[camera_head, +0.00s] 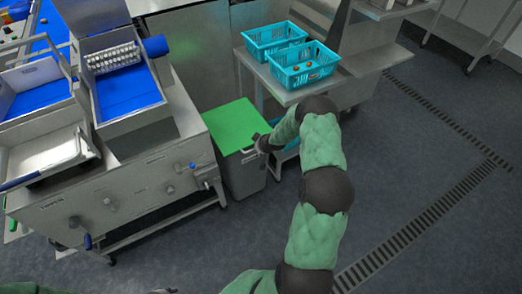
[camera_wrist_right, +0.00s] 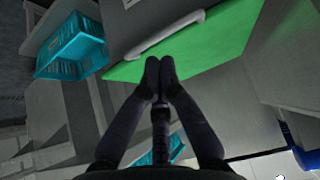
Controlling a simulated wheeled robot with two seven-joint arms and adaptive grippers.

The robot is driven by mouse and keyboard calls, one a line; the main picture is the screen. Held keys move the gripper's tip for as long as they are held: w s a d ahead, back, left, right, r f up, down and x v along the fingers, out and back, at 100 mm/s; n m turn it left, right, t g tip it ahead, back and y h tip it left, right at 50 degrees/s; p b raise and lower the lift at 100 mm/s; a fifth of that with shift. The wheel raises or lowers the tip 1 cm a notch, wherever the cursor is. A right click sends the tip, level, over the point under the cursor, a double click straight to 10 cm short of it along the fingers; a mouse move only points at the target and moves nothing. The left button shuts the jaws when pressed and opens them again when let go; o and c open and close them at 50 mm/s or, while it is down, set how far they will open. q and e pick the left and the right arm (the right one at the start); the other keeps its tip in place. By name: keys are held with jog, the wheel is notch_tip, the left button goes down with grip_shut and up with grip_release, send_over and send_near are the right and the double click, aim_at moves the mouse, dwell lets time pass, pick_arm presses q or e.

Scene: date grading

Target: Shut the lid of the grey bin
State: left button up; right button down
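The grey bin (camera_head: 243,175) stands on the floor beside the steel machine. Its green lid (camera_head: 232,124) lies across the top and looks flat, with no clear gap visible. My right gripper (camera_head: 264,143) is at the lid's right edge. In the right wrist view my right gripper (camera_wrist_right: 160,68) has its fingertips together with nothing visible between them. The tips overlap the edge of the green lid (camera_wrist_right: 215,45) in that view; I cannot tell if they touch it. A pale handle bar (camera_wrist_right: 165,36) runs along the lid just beyond the tips. My left gripper is not in view.
A steel table (camera_head: 290,97) with two teal baskets (camera_head: 303,75) stands behind and right of the bin. The machine (camera_head: 130,190) is close on the left. Open floor with a drain grate (camera_head: 440,115) lies to the right.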

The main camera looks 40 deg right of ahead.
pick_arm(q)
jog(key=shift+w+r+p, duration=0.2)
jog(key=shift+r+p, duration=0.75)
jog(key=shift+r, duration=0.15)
pick_arm(e)
jog(key=s+a, duration=0.2)
jog(key=s, duration=0.7)
jog(key=shift+a, duration=0.2)
jog(key=a+f+g+y, duration=0.1)
jog(key=a+f+y, duration=0.1)
jog(key=a, duration=0.9)
jog(key=a+f+g+y, duration=0.1)
jog(key=a+y, duration=0.1)
jog(key=a, duration=0.9)
jog(key=s+a+g+y, duration=0.1)
jog(key=s+a+g, duration=0.3)
jog(key=s+a, duration=1.1)
jog(key=a, duration=0.3)
jog(key=shift+s+a+r+g+y, duration=0.15)
jog(key=shift+s+a+g+y, duration=0.15)
jog(key=shift+a+g+y, duration=0.1)
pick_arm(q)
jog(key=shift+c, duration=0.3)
